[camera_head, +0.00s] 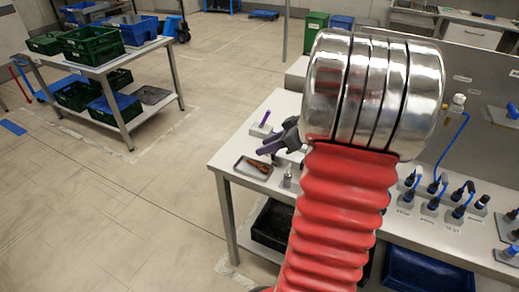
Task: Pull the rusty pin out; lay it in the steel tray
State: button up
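The steel tray (241,169) is small and shallow and lies near the left end of the grey workbench. A rusty brown, elongated piece (259,166) lies in it; it looks like a pin, but is too small to be sure. My gripper (268,146) is a dark shape just above and behind the tray, with purple parts at its end. My shiny arm link and red bellows hide much of it. I cannot tell whether it is open or shut, or whether it holds anything.
A small grey fitting (287,177) stands right of the tray. A purple-topped piece (264,119) on a pale base stands behind my gripper. Several blue-and-black fittings (434,188) line the bench at right. A table with green and blue crates (92,46) stands far left, with open floor between.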

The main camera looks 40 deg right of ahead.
jog(key=v, duration=0.8)
jog(key=shift+s+r, duration=0.15)
jog(key=shift+s, duration=0.1)
dwell(0.8)
jog(key=w+a+r+m+g, duration=0.15)
jog(key=a+g, duration=0.25)
jog(key=a, duration=1.5)
jog(key=s+a+h, duration=0.1)
jog(key=s+a, duration=0.1)
jog(key=a, duration=0.3)
jog(key=s+a+r+m+h, duration=0.1)
jog(key=s+a, duration=0.1)
jog(key=a, duration=0.4)
jog(key=s+a+m+h, duration=0.1)
jog(key=s+a, duration=0.2)
jog(key=a, duration=0.2)
jog(key=shift+a+r+t, duration=0.15)
jog(key=shift+a+t, duration=0.1)
jog(key=shift+t, duration=0.15)
jog(key=shift+m, duration=0.25)
